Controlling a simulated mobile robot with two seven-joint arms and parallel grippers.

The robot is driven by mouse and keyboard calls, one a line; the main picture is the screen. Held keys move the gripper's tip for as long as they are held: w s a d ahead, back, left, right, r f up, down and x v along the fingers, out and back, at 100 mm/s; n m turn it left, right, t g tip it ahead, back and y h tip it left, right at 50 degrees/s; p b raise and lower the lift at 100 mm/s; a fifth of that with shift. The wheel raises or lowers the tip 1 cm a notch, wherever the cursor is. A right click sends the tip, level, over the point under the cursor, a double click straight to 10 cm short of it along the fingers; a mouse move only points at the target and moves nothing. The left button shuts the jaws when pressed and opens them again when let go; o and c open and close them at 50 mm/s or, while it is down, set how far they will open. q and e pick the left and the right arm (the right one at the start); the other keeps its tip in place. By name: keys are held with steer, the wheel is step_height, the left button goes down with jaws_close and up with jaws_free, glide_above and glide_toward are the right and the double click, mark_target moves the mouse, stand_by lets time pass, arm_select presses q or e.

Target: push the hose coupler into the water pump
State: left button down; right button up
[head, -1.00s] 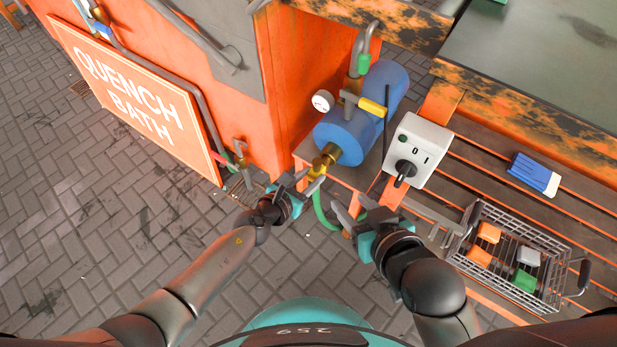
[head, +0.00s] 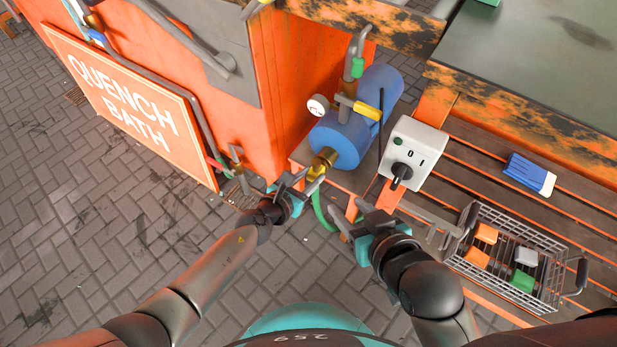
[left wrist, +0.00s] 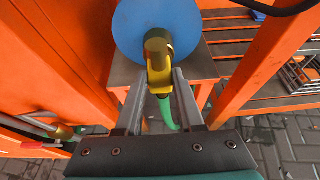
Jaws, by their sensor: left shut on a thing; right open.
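The blue water pump (head: 342,137) stands on a small shelf beside the orange tank, with a brass inlet (head: 324,158) facing me. The yellow hose coupler (head: 316,173) is at the mouth of that inlet, with the green hose (head: 319,212) hanging from it. My left gripper (head: 301,183) is shut on the coupler. In the left wrist view the coupler (left wrist: 160,80) sits between the fingers, lined up with the brass inlet (left wrist: 157,46); I cannot tell how deep it is in. My right gripper (head: 348,222) is open and empty, right of the hose.
A grey switch box (head: 414,153) with a black knob stands right of the pump. A wire basket (head: 507,262) with several coloured blocks and a blue-and-white item (head: 529,174) lie on the slatted bench. The quench bath sign (head: 125,105) is at left.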

arm_select(q)
steer(key=shift+w+d, duration=0.15)
steer(key=shift+w, duration=0.1)
steer(key=shift+c, duration=2.2)
jaws_free()
steer(key=shift+o, duration=0.3)
steer(key=o, duration=0.4)
steer(key=shift+s, duration=0.1)
steer(key=shift+s+a, duration=0.7)
steer(key=shift+s, duration=0.2)
steer(key=shift+s+a, duration=0.65)
steer(key=shift+s, duration=0.3)
steer(key=shift+s+a, duration=0.7)
steer(key=shift+s, duration=0.2)
